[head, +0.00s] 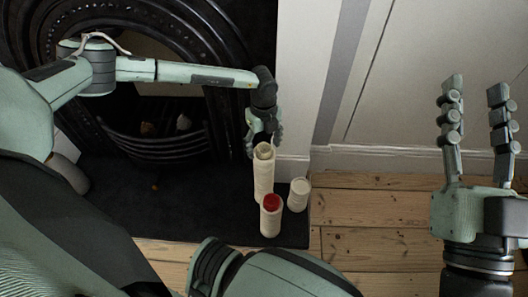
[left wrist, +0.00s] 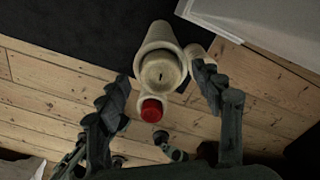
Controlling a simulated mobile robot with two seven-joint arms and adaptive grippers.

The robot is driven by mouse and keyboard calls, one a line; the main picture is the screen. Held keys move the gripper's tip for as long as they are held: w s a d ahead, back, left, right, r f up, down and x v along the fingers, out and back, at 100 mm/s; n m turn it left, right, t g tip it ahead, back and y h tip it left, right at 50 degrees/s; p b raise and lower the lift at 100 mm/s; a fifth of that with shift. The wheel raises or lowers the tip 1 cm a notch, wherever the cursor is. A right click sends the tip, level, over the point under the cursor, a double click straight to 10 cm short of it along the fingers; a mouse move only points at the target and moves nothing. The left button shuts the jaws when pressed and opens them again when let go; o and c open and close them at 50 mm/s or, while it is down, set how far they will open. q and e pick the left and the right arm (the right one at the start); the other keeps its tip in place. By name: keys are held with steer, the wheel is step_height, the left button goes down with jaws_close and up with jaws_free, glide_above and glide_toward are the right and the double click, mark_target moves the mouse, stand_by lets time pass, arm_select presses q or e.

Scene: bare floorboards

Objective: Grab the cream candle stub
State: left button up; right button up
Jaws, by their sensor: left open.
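Three pale cylinders stand in a cluster on the dark hearth slab. The tallest (head: 263,178) has the cream candle stub (head: 264,151) at its top; in the left wrist view the stub (left wrist: 161,72) shows a round cream face with a dark wick mark. My left gripper (head: 263,133) is open just above and around the stub's top, pointing down. In the left wrist view its fingers (left wrist: 163,85) are on either side of the stub, with the right finger close to it; contact cannot be told. My right gripper (head: 475,92) is open and empty at the far right, fingers up.
A shorter pale cylinder with a red top (head: 271,203) stands in front of the tallest one, very close. Another short white one (head: 299,194) stands at its right. The black fireplace (head: 150,130) is behind at left. Bare floorboards (head: 370,210) lie free to the right.

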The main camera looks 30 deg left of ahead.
arm_select(q)
steer(key=shift+f, duration=0.1)
steer(key=c, duration=1.2)
steer(key=shift+c, duration=0.2)
